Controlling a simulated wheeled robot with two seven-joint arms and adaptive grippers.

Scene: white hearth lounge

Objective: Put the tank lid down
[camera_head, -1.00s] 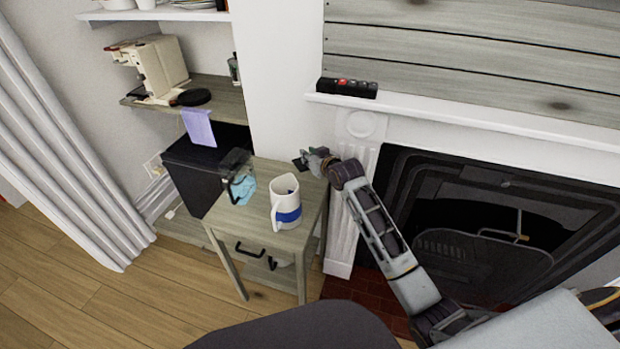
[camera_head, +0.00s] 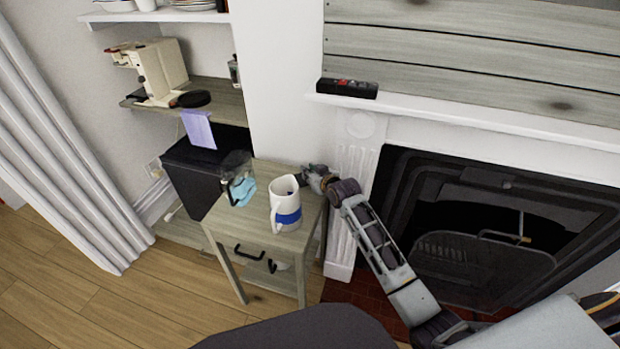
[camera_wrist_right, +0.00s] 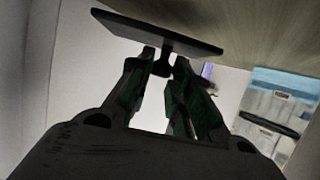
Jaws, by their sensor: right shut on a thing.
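The tank lid (camera_wrist_right: 150,30) is a dark flat plate with a short knob in the right wrist view. My right gripper (camera_wrist_right: 164,66) is shut on that knob. In the head view my right gripper (camera_head: 314,174) is at the back right of the small wooden table (camera_head: 258,238), just behind and right of the white mug with a blue band (camera_head: 286,208). The lid cannot be made out there. A clear tank (camera_head: 237,165) with a dark handle stands at the table's back left, with something light blue at it. My left gripper is not in view.
A black box (camera_head: 190,176) with a purple cloth (camera_head: 198,130) stands left of the table. A shelf (camera_head: 222,97) above holds a cream machine (camera_head: 160,75). The fireplace (camera_head: 470,230) is at right. The table's front left top looks clear.

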